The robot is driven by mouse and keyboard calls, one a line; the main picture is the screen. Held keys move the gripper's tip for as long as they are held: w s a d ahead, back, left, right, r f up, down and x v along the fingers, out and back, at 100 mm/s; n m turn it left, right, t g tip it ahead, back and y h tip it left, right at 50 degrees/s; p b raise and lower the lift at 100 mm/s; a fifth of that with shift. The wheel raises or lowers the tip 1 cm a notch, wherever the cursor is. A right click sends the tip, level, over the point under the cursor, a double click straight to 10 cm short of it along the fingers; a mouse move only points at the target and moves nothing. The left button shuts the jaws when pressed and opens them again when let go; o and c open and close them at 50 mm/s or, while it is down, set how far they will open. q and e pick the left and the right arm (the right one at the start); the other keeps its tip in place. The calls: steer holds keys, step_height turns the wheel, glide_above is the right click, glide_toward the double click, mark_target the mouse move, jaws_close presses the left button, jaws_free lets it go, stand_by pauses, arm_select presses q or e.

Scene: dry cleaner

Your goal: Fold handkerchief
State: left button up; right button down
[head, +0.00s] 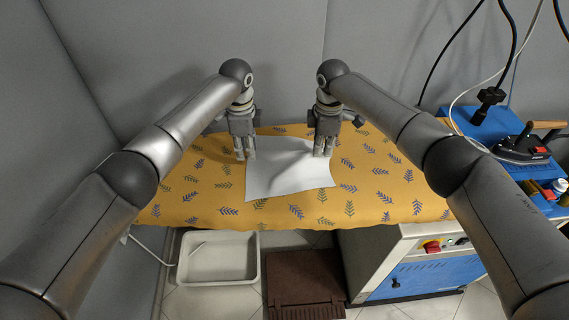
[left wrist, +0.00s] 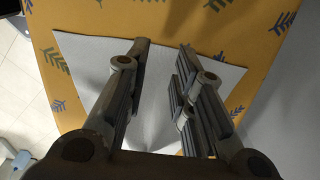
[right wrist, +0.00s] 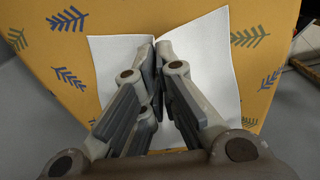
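The white handkerchief (head: 288,180) lies on the yellow leaf-patterned ironing board, with a ridge across its middle. It also shows beneath the fingers in the left wrist view (left wrist: 90,60) and the right wrist view (right wrist: 200,50). My left gripper (head: 245,156) points down at the handkerchief's left side; in the left wrist view its fingers (left wrist: 163,50) are apart with cloth visible between them. My right gripper (head: 323,154) points down at the far right part; in the right wrist view its fingertips (right wrist: 156,42) are together at the cloth's edge, which kinks there. The pinched cloth is mostly hidden.
The ironing board (head: 390,195) is otherwise clear around the handkerchief. An iron (head: 525,148) stands on a blue shelf at the right, with cables above. Grey walls rise close behind and at the left. A white tray (head: 185,270) is on the floor below.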

arm_select(q)
steer(key=o, duration=0.5)
arm_select(e)
steer(key=c, duration=1.6)
jaws_free()
steer(key=shift+c, duration=0.2)
steer(key=o, duration=0.6)
steer(key=o, duration=0.7)
arm_select(q)
steer(key=shift+r, duration=0.15)
arm_select(e)
steer(key=shift+r, duration=0.15)
